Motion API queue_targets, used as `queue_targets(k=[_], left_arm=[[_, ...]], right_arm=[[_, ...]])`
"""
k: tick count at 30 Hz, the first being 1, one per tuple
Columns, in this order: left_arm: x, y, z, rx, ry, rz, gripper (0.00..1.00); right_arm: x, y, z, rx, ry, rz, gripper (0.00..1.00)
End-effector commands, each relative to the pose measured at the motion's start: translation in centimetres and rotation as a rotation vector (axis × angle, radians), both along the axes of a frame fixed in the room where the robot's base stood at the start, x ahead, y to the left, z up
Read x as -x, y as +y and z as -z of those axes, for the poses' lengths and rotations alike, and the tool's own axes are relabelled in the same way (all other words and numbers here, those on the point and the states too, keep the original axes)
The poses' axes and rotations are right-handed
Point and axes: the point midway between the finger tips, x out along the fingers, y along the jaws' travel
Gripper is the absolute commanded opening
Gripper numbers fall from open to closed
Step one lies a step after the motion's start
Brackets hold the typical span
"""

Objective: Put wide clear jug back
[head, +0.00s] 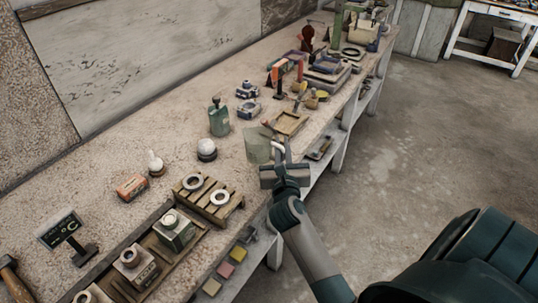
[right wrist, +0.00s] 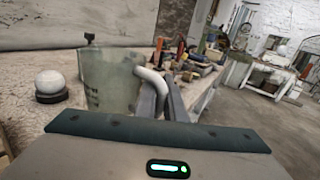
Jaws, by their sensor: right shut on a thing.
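The wide clear jug (head: 256,147) is a pale, see-through vessel with a white curved handle, near the bench's front edge in the head view. My right gripper (head: 282,150) is shut on its handle from the front right side. In the right wrist view the jug (right wrist: 108,85) looks upright, and my gripper's fingers (right wrist: 168,98) are at its white handle. I cannot tell whether its base touches the bench. My left gripper is not in view.
The long bench (head: 150,219) carries a green bottle (head: 219,120) and a white sphere on a dark base (head: 206,148) left of the jug. A shallow tray (head: 291,123) lies just behind it. A slatted rack with rings (head: 232,207) stands nearer.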

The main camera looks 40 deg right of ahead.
Motion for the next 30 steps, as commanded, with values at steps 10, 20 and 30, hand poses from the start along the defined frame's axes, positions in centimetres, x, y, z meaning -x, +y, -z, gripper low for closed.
queue_targets(k=[10, 20, 30], left_arm=[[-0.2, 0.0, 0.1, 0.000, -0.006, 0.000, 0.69], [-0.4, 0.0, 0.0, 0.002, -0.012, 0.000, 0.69], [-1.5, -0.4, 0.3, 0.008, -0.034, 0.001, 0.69]], right_arm=[[-4.9, 0.7, 2.9, -0.001, -0.001, 0.000, 0.00], [-5.1, 0.7, 3.0, 0.000, -0.001, 0.000, 0.00], [-5.1, 0.7, 6.0, -0.001, 0.002, 0.000, 0.00]])
